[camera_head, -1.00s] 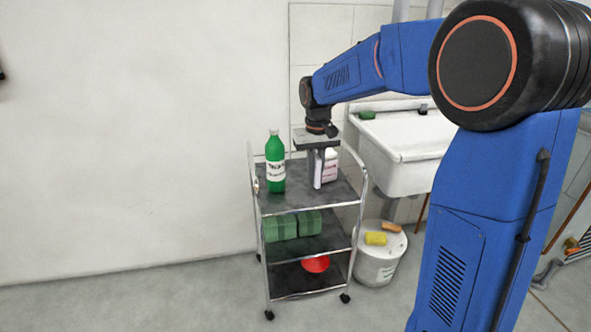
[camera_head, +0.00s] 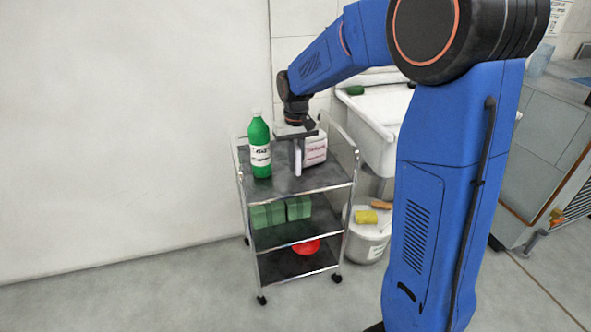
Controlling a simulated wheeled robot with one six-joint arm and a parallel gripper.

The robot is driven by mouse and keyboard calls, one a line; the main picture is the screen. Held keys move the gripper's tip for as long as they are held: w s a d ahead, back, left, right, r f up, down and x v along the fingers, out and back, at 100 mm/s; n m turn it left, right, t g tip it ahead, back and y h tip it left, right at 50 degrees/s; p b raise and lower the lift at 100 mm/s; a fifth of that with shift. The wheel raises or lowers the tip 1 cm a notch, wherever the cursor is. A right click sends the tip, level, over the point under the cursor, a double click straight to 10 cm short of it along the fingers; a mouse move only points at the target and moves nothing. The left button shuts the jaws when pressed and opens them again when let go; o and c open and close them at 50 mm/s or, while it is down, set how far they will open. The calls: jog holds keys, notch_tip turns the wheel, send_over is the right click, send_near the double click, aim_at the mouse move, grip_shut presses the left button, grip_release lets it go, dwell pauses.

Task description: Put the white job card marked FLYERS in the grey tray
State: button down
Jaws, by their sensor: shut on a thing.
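My gripper (camera_head: 296,147) is over the top shelf of a metal trolley, pointing down. It is shut on a thin white piece (camera_head: 298,162), seen nearly edge-on, which looks like the white job card. No FLYERS marking can be read on it from here. Its lower end is close to the shelf top, and I cannot tell whether it touches. I see no grey tray in this view.
The trolley's top shelf (camera_head: 310,181) also bears a green bottle (camera_head: 260,148) left of my gripper and a white container (camera_head: 315,151) with reddish print close behind right. A sink (camera_head: 378,118) and a white bucket (camera_head: 367,246) stand right. Floor is clear at left.

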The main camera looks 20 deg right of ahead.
jog(key=shift+f, duration=1.55)
jog(key=shift+f, duration=0.1)
jog(key=c, duration=1.8)
grip_release()
jog(key=shift+o, duration=0.2)
